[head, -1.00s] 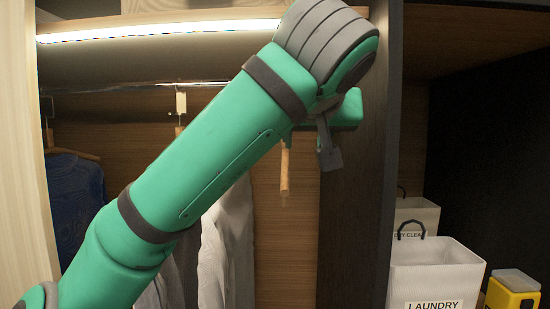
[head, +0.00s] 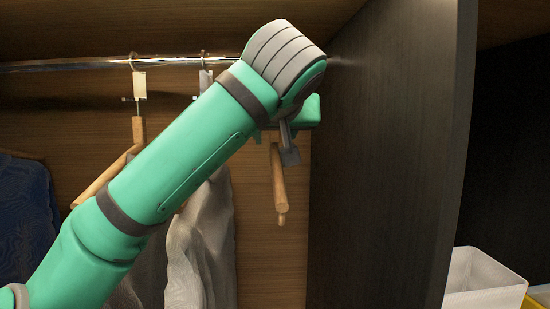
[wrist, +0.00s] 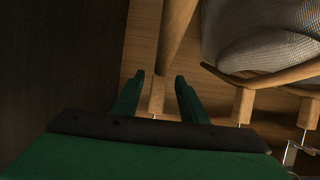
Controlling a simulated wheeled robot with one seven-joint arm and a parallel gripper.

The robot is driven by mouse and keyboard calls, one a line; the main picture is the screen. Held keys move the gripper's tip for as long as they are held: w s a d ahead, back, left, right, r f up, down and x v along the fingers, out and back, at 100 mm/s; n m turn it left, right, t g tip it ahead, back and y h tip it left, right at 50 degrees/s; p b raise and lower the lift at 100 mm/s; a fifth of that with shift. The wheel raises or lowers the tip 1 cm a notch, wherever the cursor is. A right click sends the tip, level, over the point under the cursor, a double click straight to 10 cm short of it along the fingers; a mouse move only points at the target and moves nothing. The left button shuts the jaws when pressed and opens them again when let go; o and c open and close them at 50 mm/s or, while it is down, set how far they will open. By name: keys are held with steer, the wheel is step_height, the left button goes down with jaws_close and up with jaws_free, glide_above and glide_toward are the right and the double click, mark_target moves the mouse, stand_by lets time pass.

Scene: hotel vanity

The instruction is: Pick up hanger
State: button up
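A bare wooden hanger (head: 279,185) hangs near the dark right wall of the closet, seen nearly edge-on. My gripper (head: 288,140) is at its upper end, partly hidden by my arm. In the wrist view my gripper (wrist: 160,84) has its two green fingers apart. The hanger's wooden neck (wrist: 157,95) stands between them, with a gap visible on each side. The hanger's wooden arm (wrist: 177,35) runs on past the fingertips. My arm hides the hanger's hook and the rod above it in the head view.
A metal rod (head: 70,65) crosses the closet. Another wooden hanger (head: 138,130) and grey clothes (head: 205,245) hang left of the bare hanger, with a blue garment (head: 25,215) farther left. The dark side panel (head: 385,160) is close on the right. A white bin (head: 482,280) stands beyond it.

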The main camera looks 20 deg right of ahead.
mark_target(274, 142)
steer(key=shift+w+a+f, duration=0.1)
steer(key=shift+w+f, duration=0.15)
steer(key=shift+w, duration=0.4)
steer(key=shift+w+d+f, duration=0.35)
steer(key=shift+w+d, duration=0.15)
steer(key=shift+w, duration=0.25)
steer(key=shift+w+d+f, duration=0.3)
steer(key=shift+w+d, duration=0.15)
steer(key=shift+w, duration=0.3)
steer(key=shift+a, duration=0.1)
steer(key=shift+c, duration=0.3)
jaws_close()
